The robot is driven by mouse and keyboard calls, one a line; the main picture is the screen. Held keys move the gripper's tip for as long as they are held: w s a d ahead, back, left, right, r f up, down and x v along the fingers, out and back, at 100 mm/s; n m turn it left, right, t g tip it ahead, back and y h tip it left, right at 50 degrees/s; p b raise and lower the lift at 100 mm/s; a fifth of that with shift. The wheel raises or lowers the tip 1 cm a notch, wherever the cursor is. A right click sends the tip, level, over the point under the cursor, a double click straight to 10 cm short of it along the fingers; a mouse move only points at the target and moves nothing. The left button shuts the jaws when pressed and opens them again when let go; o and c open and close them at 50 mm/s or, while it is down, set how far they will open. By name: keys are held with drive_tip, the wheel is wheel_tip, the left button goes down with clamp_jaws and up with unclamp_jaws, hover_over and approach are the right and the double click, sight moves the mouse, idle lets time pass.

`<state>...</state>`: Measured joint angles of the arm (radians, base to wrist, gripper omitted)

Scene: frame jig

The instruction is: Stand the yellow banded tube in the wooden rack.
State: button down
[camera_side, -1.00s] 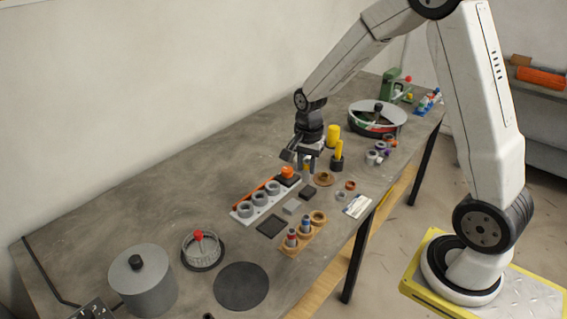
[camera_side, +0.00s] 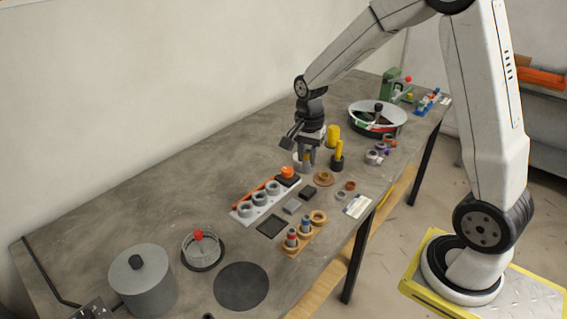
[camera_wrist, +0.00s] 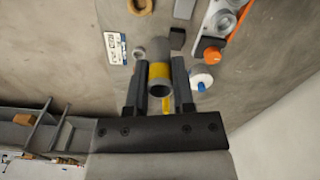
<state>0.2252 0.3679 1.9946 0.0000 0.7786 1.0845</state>
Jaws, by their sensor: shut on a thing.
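My gripper (camera_side: 307,160) is shut on the yellow banded tube, above the far-middle part of the table. In the wrist view the tube (camera_wrist: 159,72) is grey with a yellow band and sits between my two fingers (camera_wrist: 158,68). In the side view the fingers largely hide it. The wooden rack (camera_side: 312,232) lies nearer the table's front edge, apart from my gripper. It holds two upright tubes, one with a red band (camera_side: 291,238) and one with a blue band (camera_side: 306,226). Its position at the far end looks empty.
A pale fixture with grey rings (camera_side: 260,198) and an orange knob (camera_side: 287,172) lies left of the rack. Black (camera_side: 308,193) and grey (camera_side: 292,207) blocks lie between. A wooden ring (camera_side: 323,178) and a yellow post on a dark base (camera_side: 338,157) stand near my gripper.

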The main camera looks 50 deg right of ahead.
drive_tip(key=s+d+f, duration=0.1)
drive_tip(key=s+f, duration=0.2)
drive_tip(key=f, duration=0.6)
drive_tip(key=shift+s+d, duration=0.25)
drive_tip(key=shift+s, duration=0.1)
drive_tip(key=shift+f, duration=0.2)
drive_tip(key=shift+f, duration=2.3)
drive_tip(key=shift+f, duration=1.2)
drive_tip(key=shift+c, duration=1.2)
unclamp_jaws()
drive_tip(key=shift+r, duration=0.2)
